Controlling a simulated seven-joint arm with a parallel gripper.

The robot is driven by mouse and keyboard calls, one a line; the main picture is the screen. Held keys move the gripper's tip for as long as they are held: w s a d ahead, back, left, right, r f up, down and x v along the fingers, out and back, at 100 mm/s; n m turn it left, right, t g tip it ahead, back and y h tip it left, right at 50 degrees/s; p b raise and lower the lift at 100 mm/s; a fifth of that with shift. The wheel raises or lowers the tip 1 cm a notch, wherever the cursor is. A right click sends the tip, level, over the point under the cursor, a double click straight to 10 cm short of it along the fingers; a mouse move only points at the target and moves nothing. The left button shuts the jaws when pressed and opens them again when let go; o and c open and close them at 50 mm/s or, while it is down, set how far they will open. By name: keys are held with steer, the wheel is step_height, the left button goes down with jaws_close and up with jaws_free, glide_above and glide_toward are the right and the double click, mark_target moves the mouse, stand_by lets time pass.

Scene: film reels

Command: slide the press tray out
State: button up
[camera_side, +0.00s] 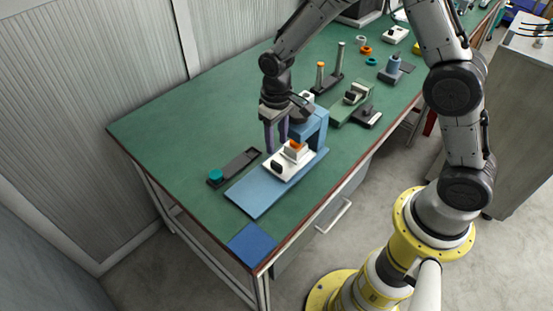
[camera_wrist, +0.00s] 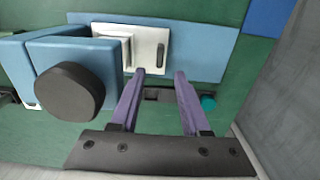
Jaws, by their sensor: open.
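The press (camera_side: 318,127) is a blue frame on a long light-blue base plate (camera_side: 255,197). The white press tray (camera_side: 297,170) lies on that plate, partly under the frame, with a dark handle (camera_side: 277,167) at its outer end.
A dark holder (camera_side: 238,167) with a teal cylinder (camera_side: 216,175) lies left of the press. A blue square (camera_side: 252,242) marks the front table corner. Posts (camera_side: 320,78), a green fixture (camera_side: 352,100) and other small parts stand farther back. The table's left side is clear.

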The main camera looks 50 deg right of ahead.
mark_target(276, 163)
step_height(276, 163, down, 8)
steer(key=shift+r, duration=0.1)
stand_by(0.4)
jaws_close()
stand_by(1.2)
